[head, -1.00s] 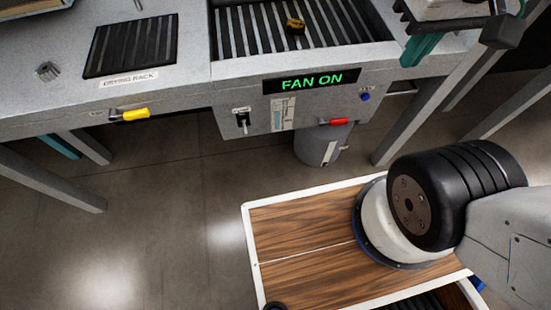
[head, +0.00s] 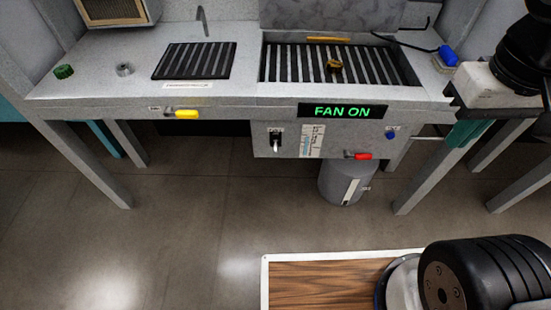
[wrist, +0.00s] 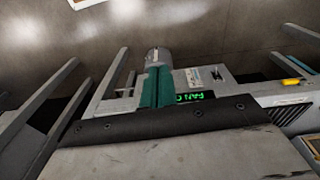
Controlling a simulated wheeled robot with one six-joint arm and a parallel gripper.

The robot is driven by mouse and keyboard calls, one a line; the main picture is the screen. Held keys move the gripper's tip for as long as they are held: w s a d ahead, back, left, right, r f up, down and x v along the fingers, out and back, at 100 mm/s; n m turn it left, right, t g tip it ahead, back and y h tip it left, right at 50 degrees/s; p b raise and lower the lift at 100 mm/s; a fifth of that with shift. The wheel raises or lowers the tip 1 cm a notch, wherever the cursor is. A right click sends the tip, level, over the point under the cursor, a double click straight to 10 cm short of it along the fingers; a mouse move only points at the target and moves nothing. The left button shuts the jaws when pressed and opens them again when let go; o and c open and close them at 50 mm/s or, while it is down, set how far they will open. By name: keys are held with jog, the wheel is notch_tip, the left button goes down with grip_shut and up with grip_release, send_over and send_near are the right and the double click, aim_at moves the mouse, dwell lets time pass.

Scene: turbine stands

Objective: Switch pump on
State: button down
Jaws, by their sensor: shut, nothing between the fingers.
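A control panel hangs from the bench front in the head view. Its display (head: 343,111) reads FAN ON in green.
A grey cylinder (head: 343,184) hangs under the panel. A yellow handle (head: 187,114) is on the bench front at left. A slatted basin (head: 290,64) holds a small brass-coloured part (head: 334,66). Bench legs (head: 420,180) stand near my gripper. The floor (head: 190,220) in front is clear.

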jog(key=w+d+f+n+g+h, duration=0.2)
jog(key=w+f+n+g+h, duration=0.35)
jog(key=w, duration=0.65)
jog(key=w+a+f+n+t+h, duration=0.45)
jog(key=w+f+n+h, duration=0.45)
jog(key=f, duration=0.4)
jog(key=w+a+f+n+t+y, duration=0.1)
jog(key=a+f+n+t+y, duration=0.3)
jog(key=f, duration=0.8)
jog(key=w+a+f+n+t+y, duration=0.2)
jog(key=a+f+n+t+y, duration=0.2)
jog(key=a+f+n+t, duration=0.4)
jog(key=w+a+f+n+t+y, duration=0.2)
jog(key=a+f+n+t+y, duration=0.3)
jog(key=a+f+n, duration=0.5)
notch_tip(320, 180, down, 8)
jog(key=shift+a+r+t, duration=0.15)
jog(key=shift+a+t, duration=0.5)
jog(key=shift+t, duration=0.25)
